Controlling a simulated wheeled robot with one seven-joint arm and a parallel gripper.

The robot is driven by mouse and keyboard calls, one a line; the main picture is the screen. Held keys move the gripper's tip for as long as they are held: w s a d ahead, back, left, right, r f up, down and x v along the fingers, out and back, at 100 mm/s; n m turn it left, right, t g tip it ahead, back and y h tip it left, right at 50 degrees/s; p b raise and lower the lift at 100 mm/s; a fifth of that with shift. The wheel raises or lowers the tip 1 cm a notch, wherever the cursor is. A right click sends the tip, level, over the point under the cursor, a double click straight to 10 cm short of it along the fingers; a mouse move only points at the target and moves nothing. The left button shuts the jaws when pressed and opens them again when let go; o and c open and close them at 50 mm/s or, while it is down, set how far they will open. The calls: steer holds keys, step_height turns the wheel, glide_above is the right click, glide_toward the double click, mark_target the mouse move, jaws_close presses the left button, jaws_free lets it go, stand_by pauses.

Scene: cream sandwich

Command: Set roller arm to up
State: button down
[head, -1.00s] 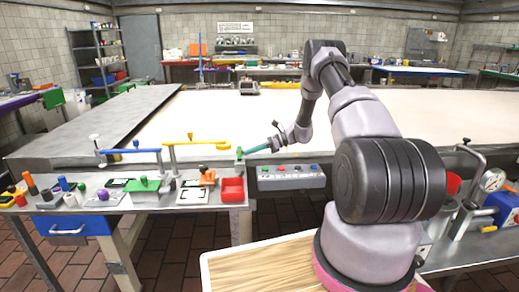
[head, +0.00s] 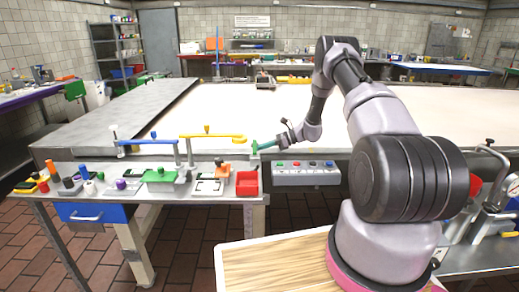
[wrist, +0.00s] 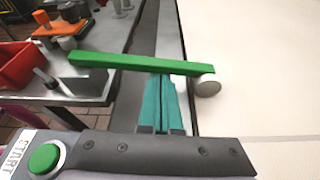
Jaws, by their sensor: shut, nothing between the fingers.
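In the wrist view a green bar (wrist: 140,64) lies across the picture, with a pale round roller (wrist: 208,87) under its right end. I take this bar to be the roller arm. My gripper (wrist: 161,78) has teal fingers held together and empty. Their tips are at the near side of the bar, and I cannot tell whether they touch it. In the head view the green arm (head: 254,147) shows as a small green piece seen nearly end-on, just left of my gripper (head: 261,148). The arm's pivot is not clear.
A blue arm (head: 146,142) and a yellow arm (head: 210,136) stand on posts to the left. A red bin (head: 247,184) sits on the bench corner. A grey button box (head: 306,174) is below my gripper. The wide pale conveyor (head: 300,110) lies behind, clear nearby.

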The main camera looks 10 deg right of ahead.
steer(key=shift+r, duration=0.2)
steer(key=shift+w+d+r+n+t, duration=0.15)
steer(key=shift+r+n+t, duration=0.55)
steer(key=shift+r+n, duration=0.5)
steer(key=shift+s+r+n+t, duration=0.2)
steer(key=shift+r+n+t, duration=0.3)
steer(key=shift+r+n, duration=0.55)
steer(key=shift+s+r+n+t, duration=0.25)
steer(key=shift+r+n+t, duration=0.25)
steer(key=shift+r, duration=0.35)
steer(key=s+a+r+n+t, duration=0.2)
steer(key=s+r+n+t, duration=0.1)
steer(key=s+r+n, duration=0.2)
steer(key=shift+s+r+n+y, duration=0.35)
steer(key=shift+s+n, duration=0.7)
steer(key=shift+s, duration=0.35)
